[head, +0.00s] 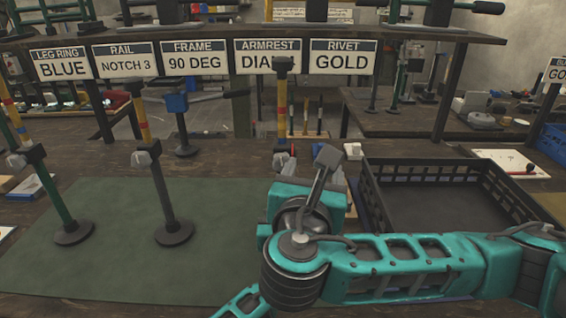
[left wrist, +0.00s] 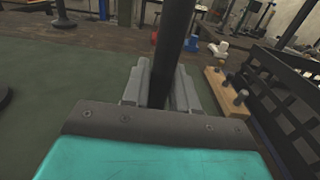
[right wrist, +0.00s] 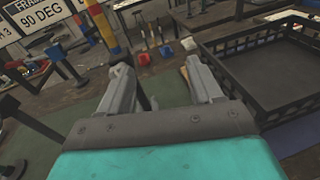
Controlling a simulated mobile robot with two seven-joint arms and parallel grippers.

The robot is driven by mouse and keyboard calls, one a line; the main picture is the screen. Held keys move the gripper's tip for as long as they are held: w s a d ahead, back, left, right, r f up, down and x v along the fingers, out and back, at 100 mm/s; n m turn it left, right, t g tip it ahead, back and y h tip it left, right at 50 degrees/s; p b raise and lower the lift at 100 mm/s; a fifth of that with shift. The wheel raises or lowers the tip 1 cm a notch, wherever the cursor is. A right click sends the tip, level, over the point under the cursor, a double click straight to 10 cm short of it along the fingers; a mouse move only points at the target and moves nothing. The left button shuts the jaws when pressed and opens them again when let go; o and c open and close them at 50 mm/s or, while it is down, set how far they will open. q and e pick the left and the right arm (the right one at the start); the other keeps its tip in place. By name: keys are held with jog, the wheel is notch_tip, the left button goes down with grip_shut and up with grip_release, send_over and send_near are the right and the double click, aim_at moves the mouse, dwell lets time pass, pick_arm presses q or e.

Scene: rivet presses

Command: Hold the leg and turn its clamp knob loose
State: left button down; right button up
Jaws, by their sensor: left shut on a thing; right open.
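The leg with yellow and red bands (head: 282,105) stands upright at mid bench in the head view. Its dark collar sits below the bands, with a grey clamp knob (head: 281,160) just under it; my teal arm hides its foot. In the left wrist view my left gripper (left wrist: 163,88) is shut on the dark lower tube (left wrist: 176,40). In the right wrist view my right gripper (right wrist: 158,66) is open. The banded leg (right wrist: 103,25) rises beyond its left finger, and that finger hides the knob area. I cannot tell whether the right fingers touch the knob.
Two more legs, a green one (head: 56,195) and a banded one (head: 161,190), stand on the green mat (head: 110,270) to the left. A black crate (head: 425,172) is to the right. A wooden peg block (left wrist: 226,97) lies beside the held leg. Signs (head: 193,59) hang above.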

jog(key=w+d+r+m+g+h, duration=0.2)
jog(key=w+d+r+m+g, duration=0.3)
jog(key=m, duration=0.7)
jog(key=m+g+y, duration=0.7)
jog(key=m, duration=1.4)
send_near(283, 160)
jog(key=x, duration=0.9)
jog(key=shift+w+f, duration=0.1)
jog(key=shift+f, duration=0.2)
jog(key=shift+c, duration=0.3)
jog(key=c, duration=1)
